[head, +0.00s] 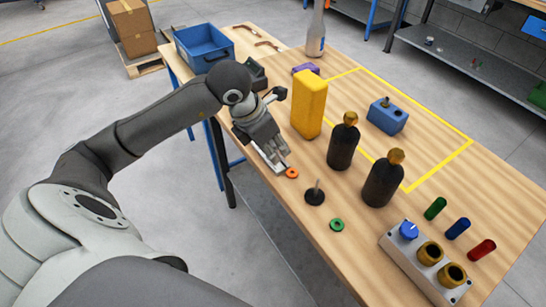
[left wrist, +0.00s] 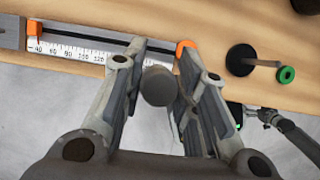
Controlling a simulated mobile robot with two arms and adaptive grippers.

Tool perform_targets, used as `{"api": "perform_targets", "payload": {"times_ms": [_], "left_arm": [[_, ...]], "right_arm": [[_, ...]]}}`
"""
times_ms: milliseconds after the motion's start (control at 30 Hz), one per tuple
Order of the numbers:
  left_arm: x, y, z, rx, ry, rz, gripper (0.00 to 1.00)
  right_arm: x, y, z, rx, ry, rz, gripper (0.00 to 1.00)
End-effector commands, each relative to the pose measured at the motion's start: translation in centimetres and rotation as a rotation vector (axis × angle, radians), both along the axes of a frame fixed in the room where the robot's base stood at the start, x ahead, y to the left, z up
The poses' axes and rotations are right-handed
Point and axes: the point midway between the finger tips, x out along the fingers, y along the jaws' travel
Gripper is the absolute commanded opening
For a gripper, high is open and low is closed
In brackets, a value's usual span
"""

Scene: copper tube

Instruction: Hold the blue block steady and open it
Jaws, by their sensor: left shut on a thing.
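The blue block (head: 388,118) sits on the table inside the yellow outline, with a small brass-coloured piece on its top. It does not show in the left wrist view. My left gripper (head: 282,164) is at the table's near-left edge, left of the block and well apart from it. In the left wrist view my left gripper (left wrist: 157,70) has its fingers on either side of a grey round-ended thing (left wrist: 157,88) and is shut on it. Most of that thing is hidden. My right gripper is not clearly seen.
A scale with orange ends (left wrist: 90,47) lies by the left fingers. A yellow container (head: 309,104) and two dark bottles (head: 343,145) (head: 382,182) stand between gripper and block. A grey fixture (head: 425,270) is at the front right. Table inside the yellow outline is mostly clear.

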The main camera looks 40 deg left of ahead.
Motion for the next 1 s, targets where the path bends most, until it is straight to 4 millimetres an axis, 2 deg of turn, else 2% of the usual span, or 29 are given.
{"api": "perform_targets", "payload": {"times_ms": [200, 300, 700, 733, 900, 1000], "left_arm": [[-0.1, 0.0, -3.1, -0.001, 0.006, 0.000, 0.00], [-0.1, 0.0, -4.0, 0.000, 0.003, 0.000, 0.00], [0.0, 0.0, -4.5, 0.001, 0.001, -0.001, 0.00], [0.0, 0.0, -4.4, 0.001, 0.002, -0.001, 0.30], [-0.1, 0.0, -4.3, 0.001, 0.002, -0.001, 0.49], [-0.1, 0.0, -4.3, 0.001, 0.002, -0.001, 0.49]], "right_arm": [[-0.1, 0.2, 0.2, 0.003, 0.002, -0.001, 1.00], [-0.1, 0.2, 0.3, 0.003, 0.002, -0.001, 1.00], [-0.1, 0.2, -0.3, 0.002, 0.002, 0.000, 1.00], [-0.2, 0.2, -0.2, 0.001, 0.003, 0.000, 1.00], [-0.2, 0.1, -0.1, 0.001, 0.003, 0.000, 1.00], [-0.2, 0.1, -0.1, 0.001, 0.003, 0.000, 1.00]]}}
